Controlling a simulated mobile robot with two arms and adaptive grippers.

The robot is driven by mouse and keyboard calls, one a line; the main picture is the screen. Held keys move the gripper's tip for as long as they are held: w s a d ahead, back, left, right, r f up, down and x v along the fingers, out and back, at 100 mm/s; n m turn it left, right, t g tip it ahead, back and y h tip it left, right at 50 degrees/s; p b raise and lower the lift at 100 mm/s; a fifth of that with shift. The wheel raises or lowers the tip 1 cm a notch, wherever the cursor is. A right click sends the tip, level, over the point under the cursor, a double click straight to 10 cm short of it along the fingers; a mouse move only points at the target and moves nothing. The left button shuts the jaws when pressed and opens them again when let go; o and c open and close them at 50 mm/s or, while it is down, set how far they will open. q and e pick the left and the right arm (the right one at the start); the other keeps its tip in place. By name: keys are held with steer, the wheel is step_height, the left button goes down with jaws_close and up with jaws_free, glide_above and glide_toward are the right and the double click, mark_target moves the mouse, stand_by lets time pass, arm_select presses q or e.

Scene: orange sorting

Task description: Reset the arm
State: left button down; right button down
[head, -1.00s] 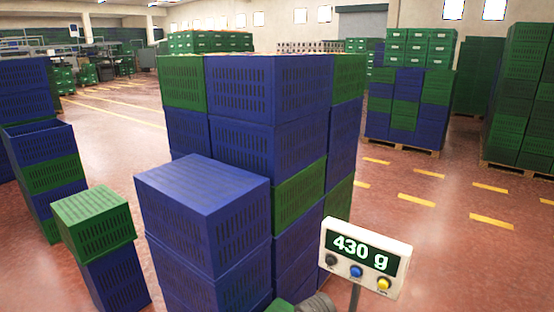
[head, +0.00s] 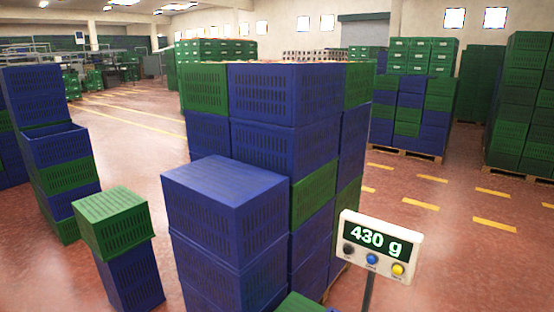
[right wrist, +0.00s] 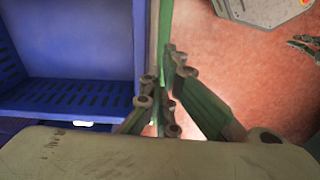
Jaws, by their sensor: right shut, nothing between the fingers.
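My right gripper (right wrist: 168,72) shows in the right wrist view. Its jointed green fingers are shut with nothing between them. It is beside a blue crate (right wrist: 75,95), whose inside and slotted wall show at the left. A narrow green edge (right wrist: 164,25) runs just beyond the fingertips. Whether the fingers touch it, I cannot tell. My pale wrist housing fills the bottom. Neither gripper shows in the head view. A small jointed mechanical part (right wrist: 305,45) is cut off at the right edge of the wrist view, too partial to identify.
In the head view, tall blue and green crate stacks (head: 285,95) stand ahead, with a lower blue stack (head: 225,200) in front. A scale display (head: 377,247) reads 430 g. A green-topped stack (head: 112,220) stands at left. Red floor (head: 450,240) is open at right.

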steer(key=s+d+m+t+y, duration=0.1)
steer(key=s+d+m, duration=0.15)
steer(key=s, duration=0.95)
steer(key=s+d+r+m+t+h, duration=0.2)
steer(key=s+d+r+m, duration=0.5)
steer(key=s+d, duration=0.4)
step_height(320, 180, down, 23)
steer(key=s+a+n, duration=0.1)
steer(key=n, duration=0.1)
steer(key=s+d+f+g, duration=0.2)
steer(key=s+d+f, duration=0.1)
steer(key=s+f, duration=1.5)
steer(key=shift+f, duration=0.15)
